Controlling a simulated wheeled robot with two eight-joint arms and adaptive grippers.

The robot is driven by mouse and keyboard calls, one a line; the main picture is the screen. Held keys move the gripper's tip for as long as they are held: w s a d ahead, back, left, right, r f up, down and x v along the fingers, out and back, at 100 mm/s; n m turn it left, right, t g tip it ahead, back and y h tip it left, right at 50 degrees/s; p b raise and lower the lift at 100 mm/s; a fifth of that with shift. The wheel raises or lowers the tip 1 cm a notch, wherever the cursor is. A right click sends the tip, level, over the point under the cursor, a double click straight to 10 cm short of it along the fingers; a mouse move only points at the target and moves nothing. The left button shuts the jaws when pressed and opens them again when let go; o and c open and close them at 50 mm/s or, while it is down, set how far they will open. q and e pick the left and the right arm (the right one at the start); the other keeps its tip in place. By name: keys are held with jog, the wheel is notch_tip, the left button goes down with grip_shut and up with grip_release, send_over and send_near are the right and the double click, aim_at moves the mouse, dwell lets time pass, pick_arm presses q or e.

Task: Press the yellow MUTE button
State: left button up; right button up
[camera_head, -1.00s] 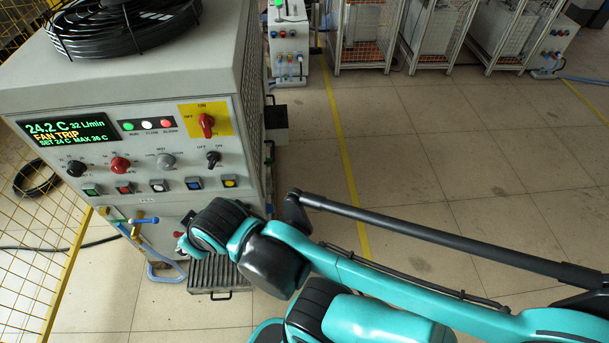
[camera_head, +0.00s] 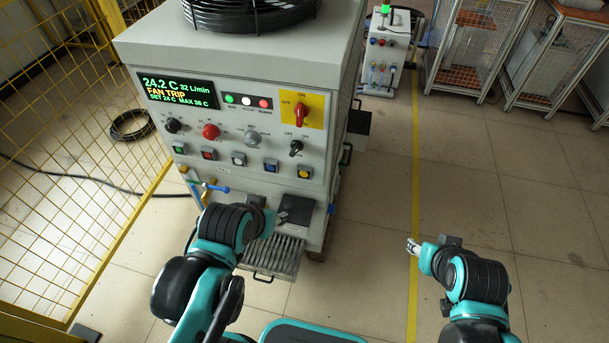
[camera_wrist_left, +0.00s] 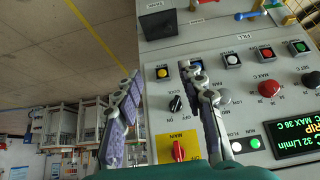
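The yellow MUTE button (camera_head: 305,171) is the rightmost of the row of square push buttons on the grey cabinet's front panel in the head view. In the left wrist view the yellow button (camera_wrist_left: 162,73) shows between my two fingertips, past them on the panel. My left gripper (camera_wrist_left: 165,73) is open and empty, with its fingers spread. In the head view my left gripper (camera_head: 281,214) is low in front of the cabinet, below the button row, partly hidden by its wrist. My right gripper (camera_head: 412,246) is out to the right, away from the cabinet; its fingers are too small to judge.
A red rotary switch (camera_head: 300,114) on a yellow plate and a black selector knob (camera_head: 296,148) are above the yellow button. A blue button (camera_head: 271,166) is beside it. A yellow mesh fence (camera_head: 85,130) stands left.

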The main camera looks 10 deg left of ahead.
pick_arm(q)
grip_shut()
dwell(1.4)
